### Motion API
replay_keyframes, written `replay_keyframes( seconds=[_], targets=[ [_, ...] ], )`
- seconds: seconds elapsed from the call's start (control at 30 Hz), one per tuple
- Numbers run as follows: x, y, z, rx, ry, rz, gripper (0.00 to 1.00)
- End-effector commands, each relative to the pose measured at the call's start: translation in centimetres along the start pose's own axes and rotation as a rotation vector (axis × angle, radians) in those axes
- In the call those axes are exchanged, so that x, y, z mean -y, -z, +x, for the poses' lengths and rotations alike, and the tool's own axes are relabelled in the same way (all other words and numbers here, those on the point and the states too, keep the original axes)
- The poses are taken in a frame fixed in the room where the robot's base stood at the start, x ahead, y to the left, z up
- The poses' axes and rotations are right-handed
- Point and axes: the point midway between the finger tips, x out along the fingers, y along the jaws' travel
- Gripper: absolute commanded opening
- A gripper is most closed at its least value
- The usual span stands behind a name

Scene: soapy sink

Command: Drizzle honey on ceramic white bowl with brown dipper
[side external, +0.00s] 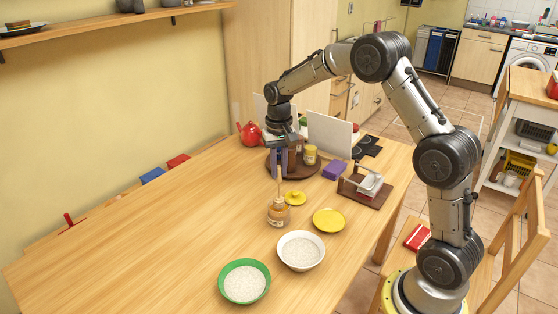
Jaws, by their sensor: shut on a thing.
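The ceramic white bowl (301,268) stands near the front of the wooden table, filled with something pale and grainy. The honey jar (279,215) stands behind it, slightly to the left. The brown dipper (279,186) stands almost upright with its lower end in the jar, so its head is hidden. My gripper (279,172) points down above the jar and is shut on the top of the dipper's handle. The exact finger contact is too small to see clearly.
A green bowl (244,299) with similar filling stands left of the white bowl. A yellow plate (329,220) lies to its right, and a yellow lid (295,198) lies beside the jar. A round brown tray (275,168) with items stands behind. The left table is clear.

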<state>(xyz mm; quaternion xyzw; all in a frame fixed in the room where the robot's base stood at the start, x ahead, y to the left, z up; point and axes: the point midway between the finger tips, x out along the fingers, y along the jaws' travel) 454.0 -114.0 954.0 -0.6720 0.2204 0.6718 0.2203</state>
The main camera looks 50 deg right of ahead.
Motion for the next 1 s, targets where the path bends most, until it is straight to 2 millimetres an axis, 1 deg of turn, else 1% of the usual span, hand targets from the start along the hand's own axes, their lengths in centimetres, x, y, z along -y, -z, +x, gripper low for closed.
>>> replay_keyframes(
  seconds=[0.2,0.5,0.7,1.0],
  targets=[
    [0.0,-0.1,2.1,0.003,-0.001,0.000,0.00],
    [0.0,0.0,4.2,0.002,-0.001,0.000,0.00],
    [0.0,0.0,4.7,0.001,0.000,0.000,0.00],
    [0.0,0.0,4.8,0.000,0.000,0.000,0.00]
  ],
)
